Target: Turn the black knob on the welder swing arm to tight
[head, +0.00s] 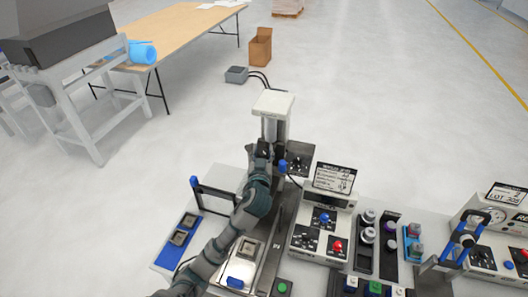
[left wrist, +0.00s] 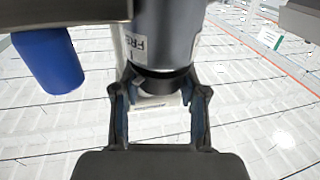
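The welder swing arm (head: 272,106) stands at the back of the bench fixture, a pale block on a grey column. In the left wrist view its dark grey cylinder (left wrist: 166,35) hangs close in front of me, with a black knob (left wrist: 160,82) at its lower end. My left gripper (head: 264,150) is at the column in the head view. In the wrist view the two fingers of the left gripper (left wrist: 160,100) stand apart on either side of the black knob. I cannot tell whether they press on it. The knob's setting is not readable. My right gripper is not in view.
A blue cylinder (left wrist: 48,60) hangs left of the fingers.

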